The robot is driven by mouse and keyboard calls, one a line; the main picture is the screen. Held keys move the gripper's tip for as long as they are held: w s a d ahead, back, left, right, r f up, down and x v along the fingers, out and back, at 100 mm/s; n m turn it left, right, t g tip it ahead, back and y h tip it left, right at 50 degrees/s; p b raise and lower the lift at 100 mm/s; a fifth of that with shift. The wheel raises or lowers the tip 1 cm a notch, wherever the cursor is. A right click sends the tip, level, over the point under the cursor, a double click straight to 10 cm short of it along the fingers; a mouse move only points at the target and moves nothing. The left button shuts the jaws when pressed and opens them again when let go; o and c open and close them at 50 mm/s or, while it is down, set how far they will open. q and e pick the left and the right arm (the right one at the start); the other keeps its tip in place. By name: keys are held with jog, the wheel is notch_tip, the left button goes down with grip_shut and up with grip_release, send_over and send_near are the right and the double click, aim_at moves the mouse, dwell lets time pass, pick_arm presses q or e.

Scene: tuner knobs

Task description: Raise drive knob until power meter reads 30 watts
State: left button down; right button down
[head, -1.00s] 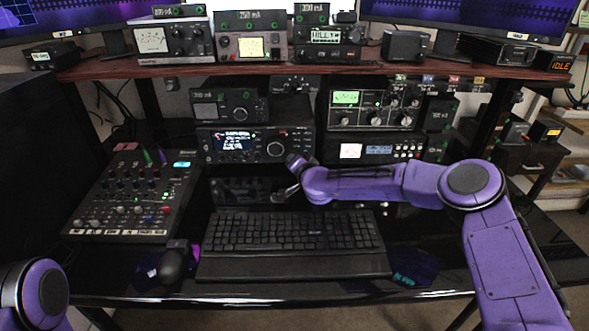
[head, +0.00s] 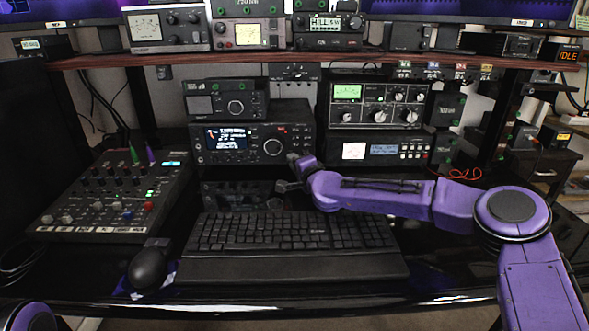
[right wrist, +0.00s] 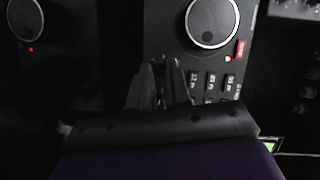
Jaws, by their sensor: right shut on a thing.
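The black radio (head: 225,157) with a lit screen and a large round knob (head: 272,147) stands at the back centre of the desk. That large knob seems to be the one at the top of the right wrist view (right wrist: 212,22). My right gripper (head: 284,186) is low in front of the radio. In the right wrist view its fingers (right wrist: 165,75) are close together at the panel, below and left of the large knob. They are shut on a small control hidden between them. Which meter shows power is unclear; a needle meter (head: 145,27) sits on the shelf, its reading too small to tell. My left gripper is out of frame.
The keyboard (head: 290,235) lies just below my right gripper, with the mouse (head: 147,268) to its left. A mixer (head: 115,200) stands at left. A tuner with a green display (head: 375,105) stands right of the radio. The shelf edge (head: 300,60) runs above.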

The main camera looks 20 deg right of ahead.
dwell(0.3)
jog(key=c, duration=1.1)
grip_release()
jog(key=s, duration=0.7)
jog(key=shift+s+d+r, duration=0.25)
jog(key=shift+d+r, duration=0.05)
jog(key=shift+d, duration=0.1)
